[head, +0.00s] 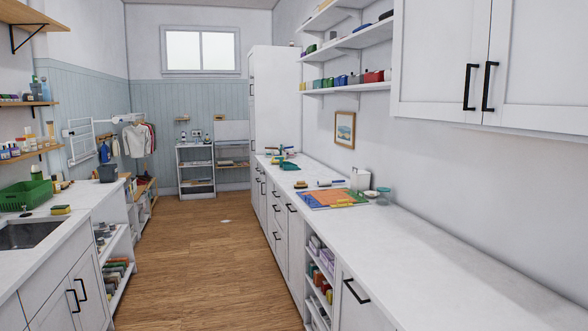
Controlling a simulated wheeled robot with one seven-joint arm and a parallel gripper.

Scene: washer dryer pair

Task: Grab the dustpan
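A small teal-green item (289,165) lies toward the far end of the long white counter on the right. It looks like a dustpan, but it is too small and far off to be sure. Other small coloured items lie close around it, and I cannot make out a handle clearly. My gripper is not in this view, so I cannot see whether it holds anything.
The right counter (430,262) is bare at its near end; a colourful mat (334,198) and jars (383,195) sit midway. Upper cabinets (545,60) overhang it. A sink (28,233) and green basket (26,194) are left. The wooden floor (205,255) between is largely clear.

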